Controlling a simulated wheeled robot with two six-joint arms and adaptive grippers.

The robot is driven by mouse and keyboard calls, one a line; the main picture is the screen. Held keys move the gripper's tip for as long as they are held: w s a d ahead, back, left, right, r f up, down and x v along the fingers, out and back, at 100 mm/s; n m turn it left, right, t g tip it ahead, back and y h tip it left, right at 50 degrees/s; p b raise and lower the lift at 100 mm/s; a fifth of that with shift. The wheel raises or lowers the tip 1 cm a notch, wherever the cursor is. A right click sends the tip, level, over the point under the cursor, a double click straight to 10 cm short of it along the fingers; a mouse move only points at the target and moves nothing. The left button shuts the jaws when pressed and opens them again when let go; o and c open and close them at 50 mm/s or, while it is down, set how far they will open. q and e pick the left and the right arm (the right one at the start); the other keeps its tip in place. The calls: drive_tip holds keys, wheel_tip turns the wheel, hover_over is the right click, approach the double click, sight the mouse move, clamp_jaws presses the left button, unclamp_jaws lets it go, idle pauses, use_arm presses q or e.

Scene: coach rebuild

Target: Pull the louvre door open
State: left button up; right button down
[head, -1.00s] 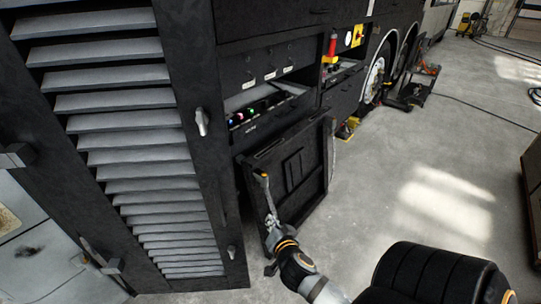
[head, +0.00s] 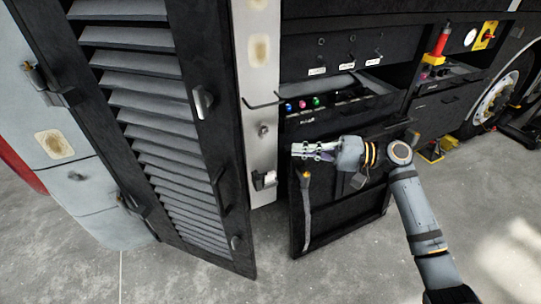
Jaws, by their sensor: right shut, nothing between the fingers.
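The louvre door (head: 168,150) is a dark frame with grey slats, hinged along its left side and standing ajar. A gap along its right edge shows a pale post behind it. A silver latch handle (head: 203,101) sits on its right stile, and a smaller one (head: 235,242) is low down. My right gripper (head: 298,151) is shut and empty, to the right of the door's free edge and apart from it, fingertips pointing left. My left gripper is not in view.
Grey floor in front is clear.

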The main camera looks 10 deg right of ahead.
use_arm(q)
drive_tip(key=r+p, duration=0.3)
drive_tip(key=p, duration=0.1)
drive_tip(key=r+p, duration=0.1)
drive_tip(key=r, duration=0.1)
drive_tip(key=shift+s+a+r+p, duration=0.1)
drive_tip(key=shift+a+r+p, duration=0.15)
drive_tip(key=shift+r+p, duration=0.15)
use_arm(e)
drive_tip(key=s+a, duration=0.1)
drive_tip(key=a, duration=1.1)
drive_tip(key=shift+s, duration=0.2)
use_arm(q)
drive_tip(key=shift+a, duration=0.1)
